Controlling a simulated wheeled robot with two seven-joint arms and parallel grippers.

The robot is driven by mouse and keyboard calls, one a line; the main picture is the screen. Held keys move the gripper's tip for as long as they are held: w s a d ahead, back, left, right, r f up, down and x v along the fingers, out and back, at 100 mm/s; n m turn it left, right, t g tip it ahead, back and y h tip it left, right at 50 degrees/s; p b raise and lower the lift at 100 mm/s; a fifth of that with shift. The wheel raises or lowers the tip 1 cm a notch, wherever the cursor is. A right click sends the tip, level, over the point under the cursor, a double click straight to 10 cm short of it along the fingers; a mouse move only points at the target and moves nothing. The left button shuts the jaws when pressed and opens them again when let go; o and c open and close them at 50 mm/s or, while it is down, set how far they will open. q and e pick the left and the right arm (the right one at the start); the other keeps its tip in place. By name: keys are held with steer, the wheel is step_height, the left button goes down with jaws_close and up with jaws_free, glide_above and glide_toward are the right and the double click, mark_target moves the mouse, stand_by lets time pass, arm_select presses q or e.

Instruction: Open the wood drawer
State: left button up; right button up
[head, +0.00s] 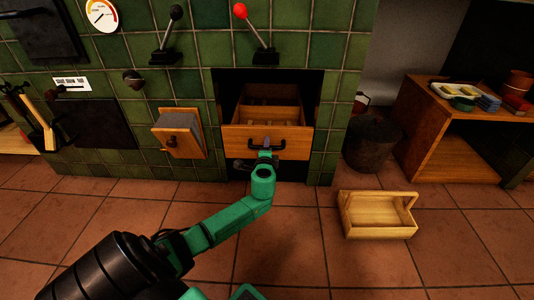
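The wood drawer (294,142) sits low in a dark opening of the green tiled hearth in the head view. It is pulled out, at least partly, and its inside with wooden dividers shows from above. A dark bar handle (284,147) is on its front. My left arm reaches in from the lower left, and my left gripper (266,152) is at the middle of the handle. The fingers are small and overlap the handle, so whether they are closed on it cannot be told. My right gripper is not in view.
A wooden carrier box (372,226) stands on the tiled floor to the right. A tilted wood-fronted bin (188,138) is left of the drawer. Levers with black (172,27) and red (250,28) knobs are above. A dark bucket (371,145) and wooden shelf (447,150) stand right.

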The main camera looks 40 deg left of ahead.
arm_select(q)
jaws_close()
stand_by(1.4)
